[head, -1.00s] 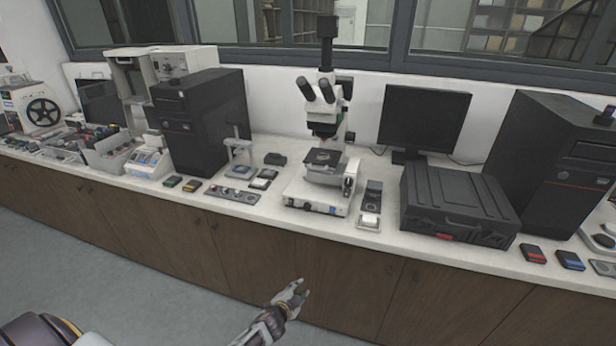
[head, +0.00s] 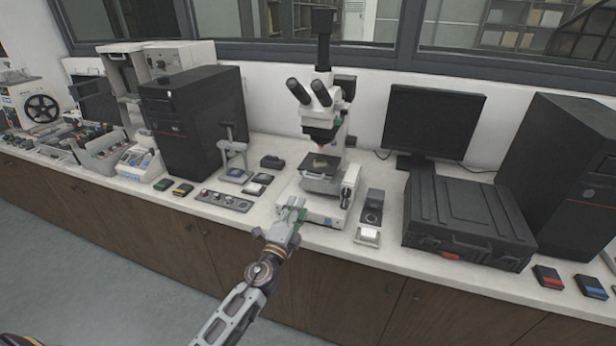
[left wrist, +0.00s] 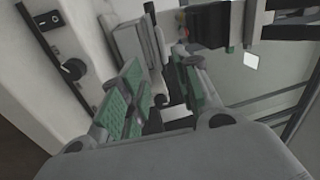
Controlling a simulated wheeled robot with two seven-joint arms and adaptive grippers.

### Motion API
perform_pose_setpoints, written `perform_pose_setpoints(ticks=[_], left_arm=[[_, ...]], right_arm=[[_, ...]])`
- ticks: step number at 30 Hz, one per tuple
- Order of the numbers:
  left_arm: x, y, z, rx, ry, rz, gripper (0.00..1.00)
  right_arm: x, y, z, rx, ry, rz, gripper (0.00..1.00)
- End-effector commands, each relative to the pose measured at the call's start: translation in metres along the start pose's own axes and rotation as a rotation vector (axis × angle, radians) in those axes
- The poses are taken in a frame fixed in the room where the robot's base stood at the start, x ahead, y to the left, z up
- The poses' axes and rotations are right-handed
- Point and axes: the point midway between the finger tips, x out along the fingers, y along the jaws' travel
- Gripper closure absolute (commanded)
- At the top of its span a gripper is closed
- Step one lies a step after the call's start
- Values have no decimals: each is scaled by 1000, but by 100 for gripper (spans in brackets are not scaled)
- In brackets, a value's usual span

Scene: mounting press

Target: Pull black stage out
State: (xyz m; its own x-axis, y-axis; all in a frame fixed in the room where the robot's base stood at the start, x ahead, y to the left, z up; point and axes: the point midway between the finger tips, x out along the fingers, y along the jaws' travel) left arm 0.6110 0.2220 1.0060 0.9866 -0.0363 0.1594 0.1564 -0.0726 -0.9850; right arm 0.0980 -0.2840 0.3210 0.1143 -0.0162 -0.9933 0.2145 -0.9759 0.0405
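The black stage (head: 320,183) is the dark plate under the objectives of the white microscope (head: 330,122), at the middle of the counter in the head view. My left gripper (head: 292,204) is at the front left of the microscope base (head: 326,221), in front of and lower than the stage. In the left wrist view my gripper (left wrist: 165,85) has its two green-padded fingers apart, with nothing clearly held between them. The base's switch and black knob (left wrist: 73,69) show at upper left there. Whether a finger touches the microscope cannot be told. My right gripper is not in view.
A control strip (head: 224,201) lies left of the microscope. A small dark device (head: 372,206) stands to its right, then a black case (head: 465,220) and a monitor (head: 432,122). A black computer tower (head: 195,120) stands at left. The floor in front is free.

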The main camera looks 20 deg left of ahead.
Motion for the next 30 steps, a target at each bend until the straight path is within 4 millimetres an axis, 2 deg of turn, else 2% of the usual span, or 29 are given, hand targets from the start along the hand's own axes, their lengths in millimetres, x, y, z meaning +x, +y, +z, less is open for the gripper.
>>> perform_pose_setpoints(ticks=[13,23,30], left_arm=[[0,-2,0,73,-2,-12,68],[4,-3,0,72,-2,-12,68],[17,-3,0,72,-2,-12,68]], right_arm=[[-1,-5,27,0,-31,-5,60],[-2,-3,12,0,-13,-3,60],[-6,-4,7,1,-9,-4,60]])
